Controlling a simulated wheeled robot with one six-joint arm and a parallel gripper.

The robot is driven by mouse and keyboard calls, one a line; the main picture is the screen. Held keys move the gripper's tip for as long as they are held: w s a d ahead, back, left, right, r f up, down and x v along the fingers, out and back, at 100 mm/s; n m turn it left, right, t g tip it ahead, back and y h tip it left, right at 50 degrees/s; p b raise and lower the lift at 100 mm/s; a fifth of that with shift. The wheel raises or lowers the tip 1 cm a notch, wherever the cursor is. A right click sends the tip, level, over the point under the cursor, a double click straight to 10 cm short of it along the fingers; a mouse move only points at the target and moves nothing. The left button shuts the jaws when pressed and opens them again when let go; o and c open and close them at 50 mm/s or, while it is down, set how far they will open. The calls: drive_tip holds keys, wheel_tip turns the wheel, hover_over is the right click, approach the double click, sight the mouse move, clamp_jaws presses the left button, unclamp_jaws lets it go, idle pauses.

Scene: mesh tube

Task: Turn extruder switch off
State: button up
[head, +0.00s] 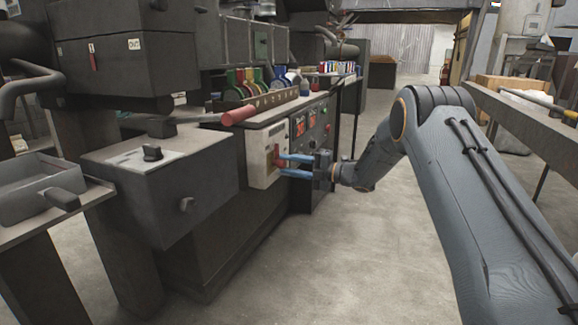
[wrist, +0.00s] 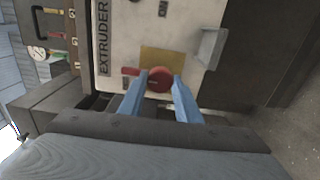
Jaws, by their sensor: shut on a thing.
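The extruder switch is a red rotary knob (wrist: 159,80) on a yellowish plate on a pale panel (wrist: 125,35) labelled EXTRUDER; its short red handle (wrist: 130,71) points left in the wrist view. In the head view the red switch (head: 276,155) is on the light box at the machine's front. My gripper (head: 281,162) reaches it from the right with its blue fingers. In the wrist view my gripper (wrist: 162,75) has one finger on each side of the knob and is shut on it. The fingers partly hide the handle.
A grey bracket-like handle (wrist: 209,47) sticks out of the panel. A dark cabinet (head: 165,185) stands left. The floor (head: 300,270) in front is clear.

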drive_tip(key=o, duration=1.1)
drive_tip(key=shift+c, duration=0.2)
drive_tip(key=p+v, duration=0.1)
drive_tip(key=v, duration=0.7)
